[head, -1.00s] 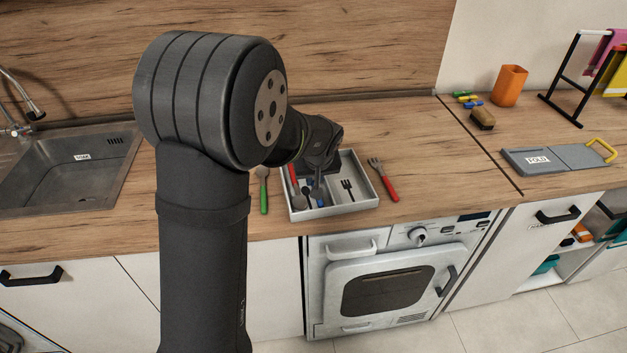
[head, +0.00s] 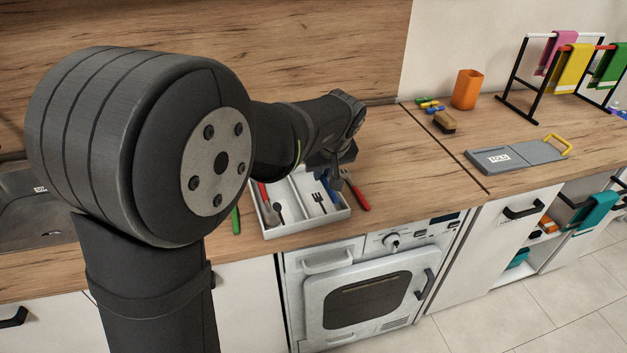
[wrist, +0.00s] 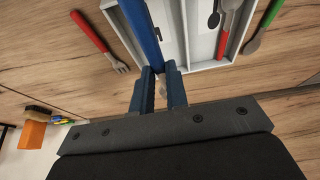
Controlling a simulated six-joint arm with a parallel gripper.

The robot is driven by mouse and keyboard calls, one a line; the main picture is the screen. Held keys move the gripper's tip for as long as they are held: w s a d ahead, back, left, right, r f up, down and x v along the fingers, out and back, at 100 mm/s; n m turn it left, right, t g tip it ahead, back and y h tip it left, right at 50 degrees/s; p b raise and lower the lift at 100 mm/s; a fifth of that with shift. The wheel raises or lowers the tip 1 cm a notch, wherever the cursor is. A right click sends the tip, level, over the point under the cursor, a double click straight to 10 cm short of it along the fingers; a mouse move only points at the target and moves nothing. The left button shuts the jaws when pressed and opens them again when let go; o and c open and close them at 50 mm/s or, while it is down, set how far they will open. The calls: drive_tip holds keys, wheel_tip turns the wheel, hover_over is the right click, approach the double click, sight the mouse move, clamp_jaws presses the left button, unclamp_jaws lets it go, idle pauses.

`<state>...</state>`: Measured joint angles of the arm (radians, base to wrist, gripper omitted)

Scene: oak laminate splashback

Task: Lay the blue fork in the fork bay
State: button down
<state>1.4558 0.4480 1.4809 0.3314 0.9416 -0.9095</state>
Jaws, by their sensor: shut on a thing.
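The blue fork shows as a blue handle (wrist: 140,30) in the wrist view, running from the top edge down to my fingers; its tines are mostly hidden. My gripper (wrist: 158,82) is shut on it. In the head view my gripper (head: 335,172) is over the right rear part of the pale grey cutlery tray (head: 305,225), with a bit of blue fork handle (head: 323,184) below it. The fork bay (head: 318,201), marked with a black fork sign, is the tray's right compartment. I cannot tell whether the fork touches the tray.
A red-handled spoon (wrist: 222,32) lies in the left bay. A red-handled fork (head: 357,192) lies on the worktop right of the tray, and a green-handled spoon (head: 235,220) left of it. Worktop further right is clear up to the grey board (head: 520,155).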

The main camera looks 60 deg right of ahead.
hover_over(323, 192)
drive_tip(key=shift+s+a+f, duration=0.1)
drive_tip(key=shift+s+f, duration=0.05)
drive_tip(key=shift+f, duration=1.6)
drive_tip(key=shift+s+a+f, duration=0.1)
drive_tip(key=shift+f, duration=1.65)
drive_tip(key=shift+s+a+f, duration=0.1)
drive_tip(key=shift+s+f, duration=0.05)
drive_tip(key=shift+f, duration=1.6)
drive_tip(key=shift+f, duration=0.65)
drive_tip(key=c, duration=1.3)
unclamp_jaws()
drive_tip(key=shift+f, duration=0.1)
drive_tip(key=shift+c, duration=0.2)
drive_tip(key=v, duration=1.7)
drive_tip(key=shift+r, duration=0.35)
drive_tip(key=shift+s, duration=0.1)
